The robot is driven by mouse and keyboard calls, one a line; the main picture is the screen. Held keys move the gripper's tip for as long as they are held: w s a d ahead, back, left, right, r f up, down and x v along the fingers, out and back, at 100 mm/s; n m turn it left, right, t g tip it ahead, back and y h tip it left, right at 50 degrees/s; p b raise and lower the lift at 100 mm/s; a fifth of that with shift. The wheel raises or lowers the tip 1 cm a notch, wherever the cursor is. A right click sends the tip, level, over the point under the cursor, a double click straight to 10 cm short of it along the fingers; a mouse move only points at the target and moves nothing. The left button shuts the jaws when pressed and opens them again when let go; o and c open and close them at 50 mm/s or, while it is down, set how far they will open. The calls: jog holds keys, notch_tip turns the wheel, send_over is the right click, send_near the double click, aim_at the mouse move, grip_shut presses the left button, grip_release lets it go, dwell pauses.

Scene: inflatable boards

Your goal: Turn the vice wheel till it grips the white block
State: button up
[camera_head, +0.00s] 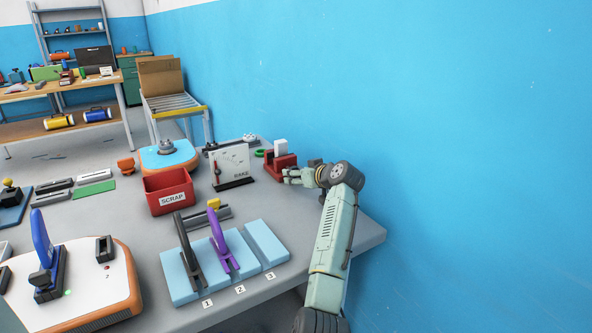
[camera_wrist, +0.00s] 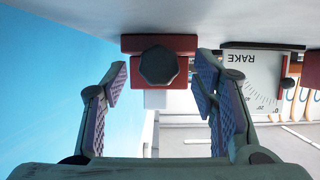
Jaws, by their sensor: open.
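The red vice (camera_head: 279,168) stands near the back right edge of the grey table, with the white block (camera_head: 280,146) upright in it. In the wrist view, which is upside down, the dark faceted vice wheel (camera_wrist: 158,65) faces me in front of the red vice body (camera_wrist: 128,44). The white block (camera_wrist: 155,99) shows just past the wheel. My gripper (camera_head: 291,175) is close to the vice on its right side. In the wrist view its open fingers (camera_wrist: 158,86) stand either side of the wheel with visible gaps. I see no contact.
A gauge board marked RAKE (camera_head: 230,160) stands just left of the vice. A green ring (camera_head: 260,152) lies beside it. The red SCRAP bin (camera_head: 171,193) and numbered blue blocks (camera_head: 265,242) are further forward. The blue wall (camera_head: 420,130) is close behind.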

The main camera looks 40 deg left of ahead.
jog(key=shift+x, duration=1.1)
jog(key=shift+c, duration=0.3)
jog(key=c, duration=1.1)
